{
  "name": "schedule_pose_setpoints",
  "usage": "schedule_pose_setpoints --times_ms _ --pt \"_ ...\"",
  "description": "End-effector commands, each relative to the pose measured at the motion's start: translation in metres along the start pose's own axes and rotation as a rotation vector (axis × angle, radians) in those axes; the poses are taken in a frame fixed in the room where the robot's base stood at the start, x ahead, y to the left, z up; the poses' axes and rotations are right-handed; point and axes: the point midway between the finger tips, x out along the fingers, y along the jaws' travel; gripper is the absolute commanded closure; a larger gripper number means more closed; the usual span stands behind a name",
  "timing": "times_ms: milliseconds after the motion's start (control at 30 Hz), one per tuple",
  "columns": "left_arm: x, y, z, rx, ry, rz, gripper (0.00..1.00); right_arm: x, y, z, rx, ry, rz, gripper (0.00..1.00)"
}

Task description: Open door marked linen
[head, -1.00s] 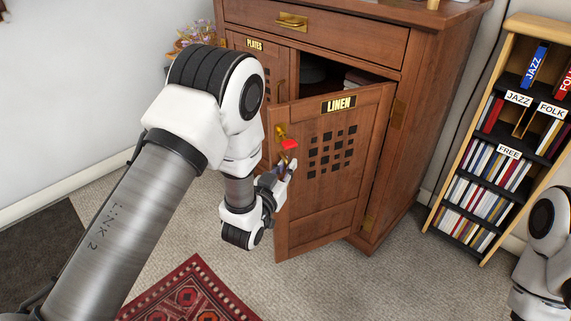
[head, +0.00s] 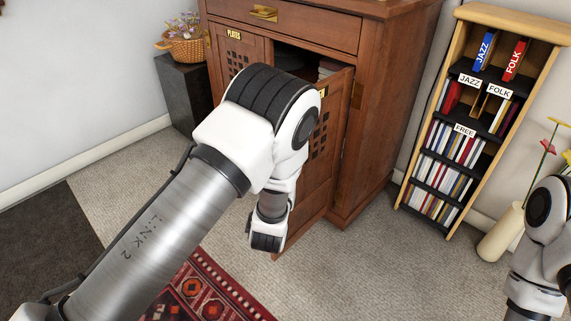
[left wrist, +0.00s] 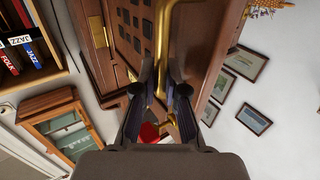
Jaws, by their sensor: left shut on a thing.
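The linen door (head: 318,180) is the right door of the wooden cabinet. It stands ajar, swung out towards me, with a dark gap above it. Its sign is mostly hidden behind my left arm. In the left wrist view, the brass handle (left wrist: 162,40) runs between the fingers of my left gripper (left wrist: 160,78), which is shut on it. The door's dark square holes (left wrist: 125,22) show beside it. A red piece (left wrist: 149,132) with brass next to it lies between the fingers, and I cannot tell what it is. My right gripper is out of view.
The plates door (head: 238,55) is on the cabinet's left, under a drawer (head: 300,25). A bookshelf (head: 402,190) and a vase (head: 500,235) stand to the right. A flower basket (head: 188,45) sits on a dark stand (head: 185,95). A red rug (head: 215,285) lies in front.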

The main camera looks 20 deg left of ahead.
Motion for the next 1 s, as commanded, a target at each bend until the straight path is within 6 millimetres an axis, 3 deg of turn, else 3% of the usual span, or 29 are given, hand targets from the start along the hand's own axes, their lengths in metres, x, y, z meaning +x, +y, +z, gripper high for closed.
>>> schedule_pose_setpoints --times_ms 533,600,1000 --pt "0.0012 0.0008 -0.0005 -0.001 0.002 -0.016 1.00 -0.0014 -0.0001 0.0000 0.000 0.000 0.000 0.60" --pt "0.0012 0.0009 -0.0005 -0.001 0.002 -0.016 0.76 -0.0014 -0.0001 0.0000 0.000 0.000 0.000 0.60" --pt "0.0004 -0.0006 0.0006 -0.001 0.002 -0.001 0.76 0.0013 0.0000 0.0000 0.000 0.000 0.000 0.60"
